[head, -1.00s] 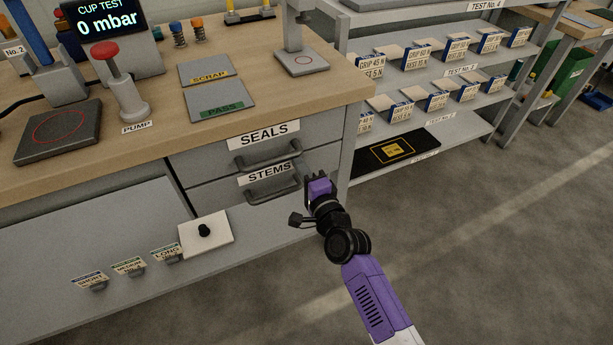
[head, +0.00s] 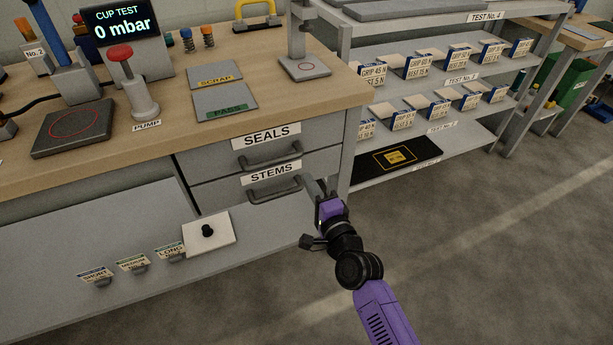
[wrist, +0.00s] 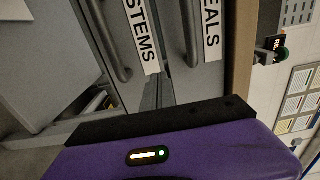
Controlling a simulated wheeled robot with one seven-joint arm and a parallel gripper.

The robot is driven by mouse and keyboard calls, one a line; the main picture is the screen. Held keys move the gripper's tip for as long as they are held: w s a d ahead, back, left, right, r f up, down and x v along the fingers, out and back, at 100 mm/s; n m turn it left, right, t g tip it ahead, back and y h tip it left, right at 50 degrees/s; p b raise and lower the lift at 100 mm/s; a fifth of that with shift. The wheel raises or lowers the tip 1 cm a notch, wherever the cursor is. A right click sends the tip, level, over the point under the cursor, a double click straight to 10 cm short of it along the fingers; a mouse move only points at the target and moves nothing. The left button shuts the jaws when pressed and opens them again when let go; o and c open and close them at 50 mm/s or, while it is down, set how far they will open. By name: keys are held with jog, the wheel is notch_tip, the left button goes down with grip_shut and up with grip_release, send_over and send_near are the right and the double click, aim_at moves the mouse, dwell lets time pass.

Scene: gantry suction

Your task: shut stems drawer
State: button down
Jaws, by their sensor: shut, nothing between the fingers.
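The stems drawer (head: 222,197) is the lower grey drawer under the bench top, with a STEMS label and a grey bar handle (head: 275,190). Its front looks level or nearly level with the drawer above; a small gap cannot be ruled out. My gripper (head: 322,188) is shut and empty, at the right end of the stems drawer, to the right of the handle. In the wrist view the STEMS label (wrist: 141,38) and handle lie beyond the dark fingers (wrist: 160,120), with no clear contact. The lower right part of the drawer front is partly hidden by my gripper.
The seals drawer (head: 312,141) sits directly above, with its own handle. An open rack (head: 470,138) of small boxes stands to the right. The floor in front is clear.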

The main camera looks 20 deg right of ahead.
jog(key=s, duration=0.7)
jog(key=shift+s, duration=0.35)
jog(key=s+a+r+n+g, duration=0.15)
jog(key=s+n, duration=0.45)
jog(key=s, duration=0.6)
jog(key=s+r+n+g, duration=0.1)
jog(key=s+r+n, duration=0.35)
jog(key=s, duration=0.85)
jog(key=s+r+n+g, duration=0.1)
jog(key=s+n, duration=0.7)
jog(key=s, duration=0.4)
notch_tip(320, 180, up, 15)
jog(key=p, duration=1.5)
jog(key=shift+s+a+p, duration=0.15)
jog(key=shift+s+p, duration=0.05)
jog(key=shift+p, duration=0.1)
jog(key=shift+m, duration=0.25)
